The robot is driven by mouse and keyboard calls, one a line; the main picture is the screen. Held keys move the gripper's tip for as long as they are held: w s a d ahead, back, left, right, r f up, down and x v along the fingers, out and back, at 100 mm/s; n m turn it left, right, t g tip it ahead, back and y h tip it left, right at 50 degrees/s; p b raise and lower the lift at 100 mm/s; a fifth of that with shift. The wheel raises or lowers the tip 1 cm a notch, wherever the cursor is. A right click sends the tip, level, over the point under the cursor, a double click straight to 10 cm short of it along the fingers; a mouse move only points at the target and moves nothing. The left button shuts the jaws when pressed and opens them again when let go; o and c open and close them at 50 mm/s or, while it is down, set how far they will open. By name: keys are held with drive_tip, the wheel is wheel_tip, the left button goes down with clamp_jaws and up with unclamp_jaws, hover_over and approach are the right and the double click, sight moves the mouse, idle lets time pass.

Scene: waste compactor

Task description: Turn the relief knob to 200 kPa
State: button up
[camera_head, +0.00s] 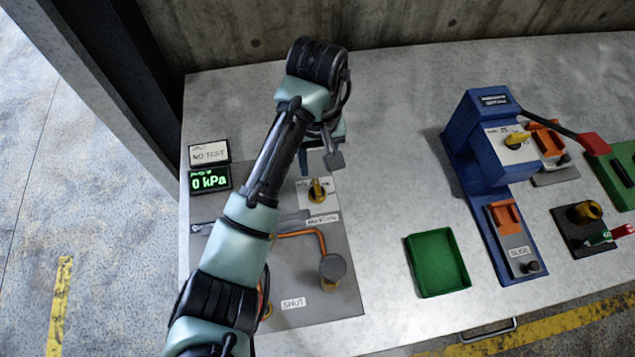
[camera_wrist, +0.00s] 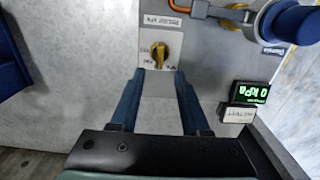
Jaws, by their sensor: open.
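The yellow relief knob (camera_head: 318,190) sits on a white dial plate on the grey panel (camera_head: 345,290), left of the table's middle. Its handle stands roughly vertical in the head view. In the wrist view the knob (camera_wrist: 159,52) is upside down, with dial marks too small to read surely. My gripper (camera_head: 320,162) is open just behind the knob in the head view. In the wrist view its two blue fingers (camera_wrist: 159,75) are spread and empty, their tips short of the knob. A display (camera_head: 209,179) reads 0 kPa in green.
A NO TEST sign (camera_head: 209,153) stands behind the display. An orange pipe (camera_head: 305,235) and a round grey cap (camera_head: 333,268) are in front of the knob. A green tray (camera_head: 408,262) and a blue machine (camera_head: 478,150) stand to the right. The table behind the knob is clear.

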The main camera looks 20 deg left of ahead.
sight(317, 186)
wheel_tip(317, 186, down, 8)
drive_tip(key=shift+a+p, duration=0.1)
drive_tip(key=shift+p, duration=0.3)
drive_tip(key=shift+c, duration=0.2)
clamp_jaws()
